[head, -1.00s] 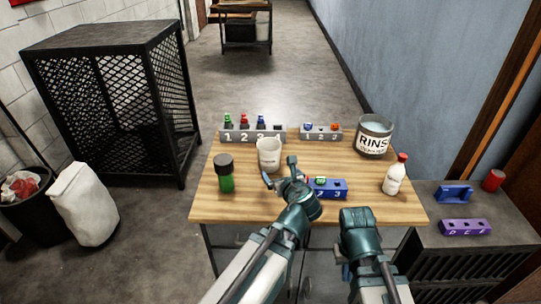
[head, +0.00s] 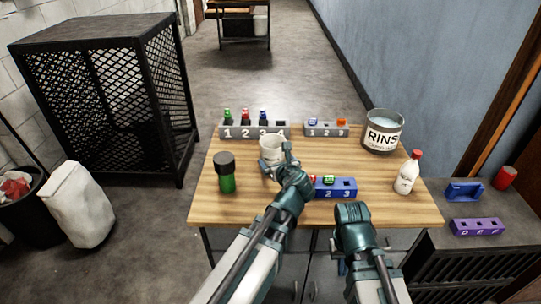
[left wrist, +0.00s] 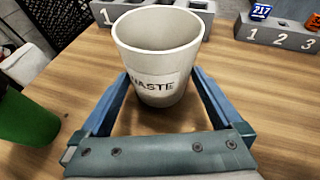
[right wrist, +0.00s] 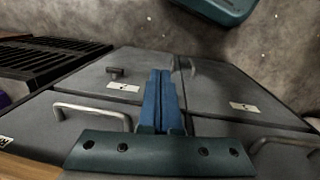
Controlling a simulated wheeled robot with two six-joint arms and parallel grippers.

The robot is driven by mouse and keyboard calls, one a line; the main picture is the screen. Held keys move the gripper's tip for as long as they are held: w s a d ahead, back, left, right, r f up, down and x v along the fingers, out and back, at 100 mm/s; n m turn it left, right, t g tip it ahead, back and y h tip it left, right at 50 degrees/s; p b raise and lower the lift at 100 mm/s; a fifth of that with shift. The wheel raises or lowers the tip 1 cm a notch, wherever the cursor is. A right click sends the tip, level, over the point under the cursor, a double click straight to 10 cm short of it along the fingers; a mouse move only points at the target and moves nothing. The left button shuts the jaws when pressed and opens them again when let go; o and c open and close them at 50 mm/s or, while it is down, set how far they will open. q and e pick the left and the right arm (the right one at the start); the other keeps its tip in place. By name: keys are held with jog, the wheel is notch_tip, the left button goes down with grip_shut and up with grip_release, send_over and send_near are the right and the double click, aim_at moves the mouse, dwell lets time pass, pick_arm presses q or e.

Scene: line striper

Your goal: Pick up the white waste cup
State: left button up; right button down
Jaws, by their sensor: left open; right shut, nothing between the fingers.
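The white waste cup (head: 271,147) stands upright on the wooden table, left of the table's middle. In the left wrist view the cup (left wrist: 157,60) shows its WASTE label, and its inside looks empty. My left gripper (left wrist: 160,95) is open, with one blue finger on each side of the cup's lower part. I cannot tell whether the fingers touch it. In the head view my left gripper (head: 279,161) is at the cup's near side and partly covers it. My right gripper (right wrist: 160,80) is shut and empty, low in front of the cabinet doors.
A green bottle (head: 227,176) with a black cap stands left of the cup. A grey numbered rack (head: 254,132) is behind it. A blue rack (head: 338,188) is to the right, partly behind my left arm. A rinse tub (head: 383,134) and a white bottle (head: 407,174) stand further right.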

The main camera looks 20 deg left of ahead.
pick_arm(q)
jog(key=b+x, duration=0.1)
jog(key=x, duration=0.2)
jog(key=shift+w+d, duration=0.1)
jog(key=shift+w+a+f, duration=0.1)
jog(key=shift+w+a, duration=0.15)
jog(key=shift+a, duration=0.05)
pick_arm(e)
jog(key=shift+w+a+f, duration=0.4)
jog(key=shift+a+f, duration=0.2)
pick_arm(q)
jog(key=shift+s+d, duration=0.1)
jog(key=shift+c, duration=0.7)
jog(key=c, duration=0.8)
jog(key=shift+c, duration=0.2)
